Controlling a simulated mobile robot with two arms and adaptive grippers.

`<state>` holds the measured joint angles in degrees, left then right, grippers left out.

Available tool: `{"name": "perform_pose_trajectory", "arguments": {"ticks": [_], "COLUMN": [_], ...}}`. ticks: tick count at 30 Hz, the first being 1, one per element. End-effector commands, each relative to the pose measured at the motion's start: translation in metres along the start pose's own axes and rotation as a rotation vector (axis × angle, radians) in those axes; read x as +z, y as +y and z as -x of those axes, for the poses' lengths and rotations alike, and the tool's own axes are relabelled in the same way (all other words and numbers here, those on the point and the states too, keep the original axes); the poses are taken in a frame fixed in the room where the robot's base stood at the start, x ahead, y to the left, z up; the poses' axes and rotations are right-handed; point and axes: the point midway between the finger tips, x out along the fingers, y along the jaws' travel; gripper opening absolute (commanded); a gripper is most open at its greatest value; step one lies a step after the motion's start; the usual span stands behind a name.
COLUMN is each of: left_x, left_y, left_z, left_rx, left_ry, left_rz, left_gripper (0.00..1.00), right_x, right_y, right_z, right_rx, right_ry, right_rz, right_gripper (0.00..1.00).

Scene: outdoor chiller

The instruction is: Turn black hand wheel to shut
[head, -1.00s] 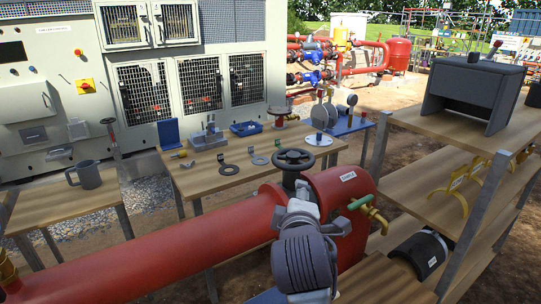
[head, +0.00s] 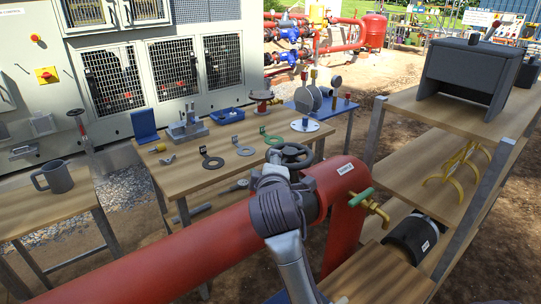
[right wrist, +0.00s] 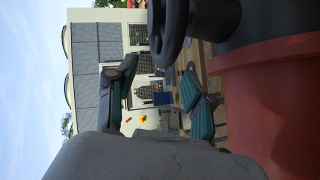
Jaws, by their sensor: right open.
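The black hand wheel (head: 292,155) stands on top of the red pipe (head: 190,245) in the head view, its lower left partly hidden by my right arm. In the right wrist view part of a dark rounded rim, apparently the hand wheel (right wrist: 172,30), shows at the top. My right gripper (right wrist: 160,92) is open, with its two teal-padded fingers apart and nothing seen between them. In the head view its wrist is just in front of and left of the wheel; the fingers are hidden there. Whether they touch the wheel I cannot tell. My left gripper is not in view.
A green-handled tap (head: 362,197) sticks out of the pipe's right end. A wooden table (head: 200,185) behind the pipe holds rings and tools. A shelf unit (head: 440,118) stands at the right. A grey mug (head: 55,177) sits on a table at the left.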

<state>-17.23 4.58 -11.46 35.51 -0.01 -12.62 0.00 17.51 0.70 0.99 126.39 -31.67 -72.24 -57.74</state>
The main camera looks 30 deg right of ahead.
Motion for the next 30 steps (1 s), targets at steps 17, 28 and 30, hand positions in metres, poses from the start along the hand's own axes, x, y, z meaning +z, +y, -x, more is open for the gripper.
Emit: {"name": "perform_pose_trajectory", "arguments": {"ticks": [17, 28, 30], "left_x": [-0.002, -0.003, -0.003], "left_y": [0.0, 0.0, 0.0], "left_z": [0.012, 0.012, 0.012], "left_rx": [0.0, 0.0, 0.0], "left_ry": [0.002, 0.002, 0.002], "left_rz": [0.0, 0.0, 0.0], "left_gripper": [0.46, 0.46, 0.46], "right_x": [0.001, 0.0, 0.0], "right_y": [0.0, 0.0, 0.0], "right_z": [-0.063, -0.063, -0.063], "right_rx": [0.0, 0.0, 0.0], "right_ry": [-0.001, 0.0, 0.0], "right_rz": [-0.001, -0.001, -0.001], "right_gripper": [0.52, 0.21, 0.09]}}
